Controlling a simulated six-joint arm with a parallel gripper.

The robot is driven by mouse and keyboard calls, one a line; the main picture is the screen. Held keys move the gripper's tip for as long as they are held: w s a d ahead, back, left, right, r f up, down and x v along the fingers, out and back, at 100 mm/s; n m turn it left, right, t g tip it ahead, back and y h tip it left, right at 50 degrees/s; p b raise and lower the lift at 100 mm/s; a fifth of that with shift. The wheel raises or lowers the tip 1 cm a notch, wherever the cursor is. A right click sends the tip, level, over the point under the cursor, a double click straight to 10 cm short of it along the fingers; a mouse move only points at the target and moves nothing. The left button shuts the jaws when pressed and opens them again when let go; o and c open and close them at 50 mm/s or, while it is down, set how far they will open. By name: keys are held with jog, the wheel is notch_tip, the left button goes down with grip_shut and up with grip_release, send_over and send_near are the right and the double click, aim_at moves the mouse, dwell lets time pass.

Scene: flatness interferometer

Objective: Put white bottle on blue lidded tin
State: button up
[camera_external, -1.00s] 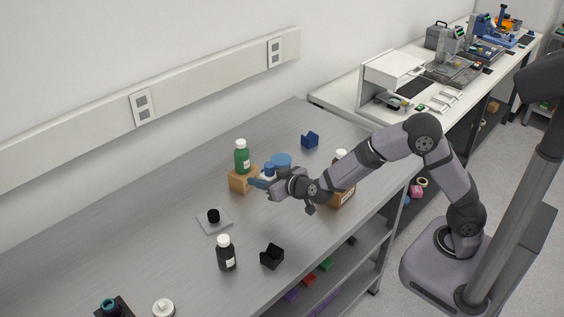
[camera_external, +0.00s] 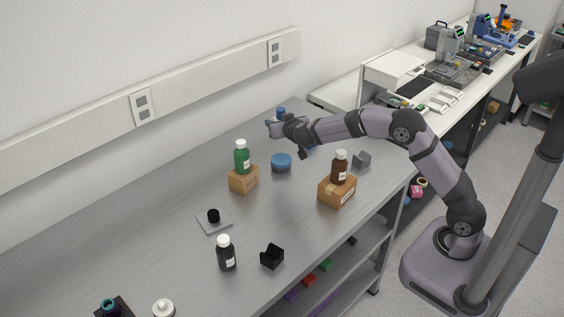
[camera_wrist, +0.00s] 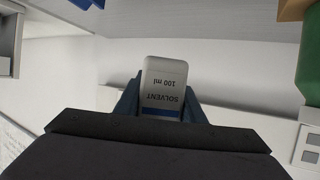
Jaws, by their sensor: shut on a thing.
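My gripper (camera_external: 274,128) is shut on the white bottle (camera_wrist: 163,80), whose label reads "SOLVENT 100 ml". In the external view only its blue cap (camera_external: 281,111) shows clearly above the jaws; the gripper hides most of its body. The blue lidded tin (camera_external: 281,161) stands on the bench, below the gripper in the picture and apart from it. Its lid is clear, with nothing on it.
A green bottle (camera_external: 242,157) stands on a cardboard box (camera_external: 243,181) left of the tin. A brown bottle (camera_external: 339,170) stands on another box (camera_external: 336,192) to the right. A grey block (camera_external: 361,160) is nearby. A black bottle (camera_external: 226,256) stands nearer the front.

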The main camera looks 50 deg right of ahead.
jog(key=shift+f+b, duration=0.75)
jog(key=shift+f, duration=4.25)
jog(key=shift+f, duration=0.15)
jog(key=o, duration=1.1)
jog(key=shift+r, duration=0.2)
jog(key=b+v, duration=0.1)
jog(key=v, duration=1.1)
jog(key=shift+s+d+f+b, duration=0.1)
jog(key=shift+b, duration=0.3)
